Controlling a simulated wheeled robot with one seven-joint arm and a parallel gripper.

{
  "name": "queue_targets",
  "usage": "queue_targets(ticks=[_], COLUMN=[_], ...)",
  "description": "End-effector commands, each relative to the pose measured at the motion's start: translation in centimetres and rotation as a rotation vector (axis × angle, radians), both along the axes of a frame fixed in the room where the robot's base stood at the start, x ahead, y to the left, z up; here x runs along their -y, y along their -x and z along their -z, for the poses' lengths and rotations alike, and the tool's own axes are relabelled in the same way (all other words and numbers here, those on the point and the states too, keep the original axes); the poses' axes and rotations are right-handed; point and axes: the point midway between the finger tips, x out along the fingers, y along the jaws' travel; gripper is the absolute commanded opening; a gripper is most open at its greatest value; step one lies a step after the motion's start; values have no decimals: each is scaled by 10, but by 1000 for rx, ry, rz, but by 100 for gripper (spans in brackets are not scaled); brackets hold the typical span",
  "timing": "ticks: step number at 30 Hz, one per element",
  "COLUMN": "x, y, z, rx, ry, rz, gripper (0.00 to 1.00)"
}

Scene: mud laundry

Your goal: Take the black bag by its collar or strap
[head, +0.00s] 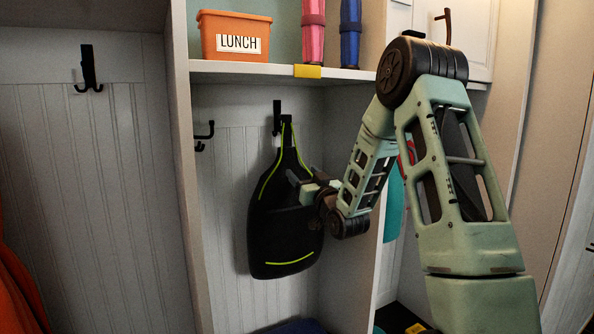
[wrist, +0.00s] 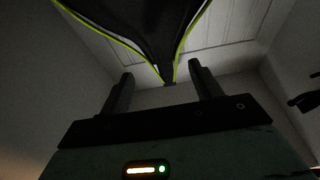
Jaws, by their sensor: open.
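The black bag (head: 284,235) with lime-green piping hangs by its narrow top from a dark hook (head: 277,116) in the middle cubby. My gripper (head: 304,178) is in front of the bag's upper right part, below the narrow collar. In the wrist view the bag (wrist: 150,25) fills the top and tapers to its collar (wrist: 168,72). That narrow end shows between the two spread fingers of my gripper (wrist: 162,84), with a gap on each side. The gripper is open and holds nothing. I cannot tell how far the fingers are from the bag.
A shelf (head: 270,70) above the bag holds an orange lunch bin (head: 233,37), a pink bottle (head: 313,30) and a blue bottle (head: 350,33). Cubby side walls stand left and right of the bag. An empty double hook (head: 89,72) is on the left panel. Orange cloth (head: 18,290) hangs far left.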

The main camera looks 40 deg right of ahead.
Motion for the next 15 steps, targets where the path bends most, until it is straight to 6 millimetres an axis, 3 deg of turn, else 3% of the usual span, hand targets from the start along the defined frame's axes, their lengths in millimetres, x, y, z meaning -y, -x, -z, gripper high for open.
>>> queue_targets(ticks=[5,15], x=[3,14], y=[-11,-52], z=[-6,-21], rx=[0,0], ry=[-2,-2], rz=[-1,0], gripper=[64,64])
